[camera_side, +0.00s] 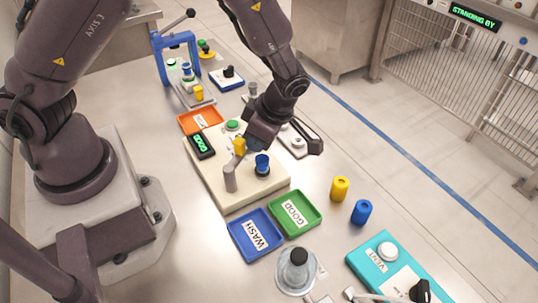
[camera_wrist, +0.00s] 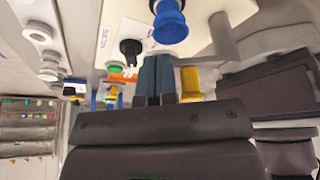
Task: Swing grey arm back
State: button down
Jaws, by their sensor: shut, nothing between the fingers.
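My gripper (camera_side: 256,148) is low over the cream base plate (camera_side: 218,192), its fingers together and empty. In the wrist view the fingertips (camera_wrist: 156,62) show side by side, pointing at the plate. A grey upright post (camera_side: 230,178) stands on the plate; it also shows in the wrist view (camera_wrist: 223,40). A yellow part (camera_side: 239,146) is above and beside the post, close to my fingers; it shows right of them in the wrist view (camera_wrist: 190,82). Any grey arm joining post and yellow part is mostly hidden. A blue cylinder (camera_side: 262,161) stands upright on the plate, apart from my fingers.
A black display (camera_side: 201,145) and green button (camera_side: 233,125) are on the plate. An orange tray (camera_side: 200,119) lies behind; blue WASH (camera_side: 237,242) and green GOOD (camera_side: 277,220) trays lie in front. Yellow (camera_side: 340,188) and blue (camera_side: 361,212) cylinders stand at right.

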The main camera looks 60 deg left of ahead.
jog(key=a+n, duration=0.2)
jog(key=n, duration=0.1)
jog(key=shift+s+g+h, duration=0.4)
jog(key=s+a+n, duration=0.1)
jog(key=n, duration=0.1)
jog(key=s+a+n+h, duration=0.1)
jog(key=n, duration=0.1)
jog(key=shift+a+g, duration=0.1)
jog(key=shift+g, duration=0.2)
jog(key=shift+s+a+n+h, duration=0.15)
jog(key=shift+s+n+h, duration=0.15)
jog(key=shift+n, duration=0.2)
jog(key=shift+s+a, duration=0.35)
jog(key=shift+s, duration=0.3)
jog(key=shift+s+a, duration=0.1)
jog(key=shift+s, duration=0.05)
jog(key=shift+w, duration=0.55)
jog(key=w, duration=0.3)
jog(key=v, duration=1)
jog(key=shift+a, duration=0.4)
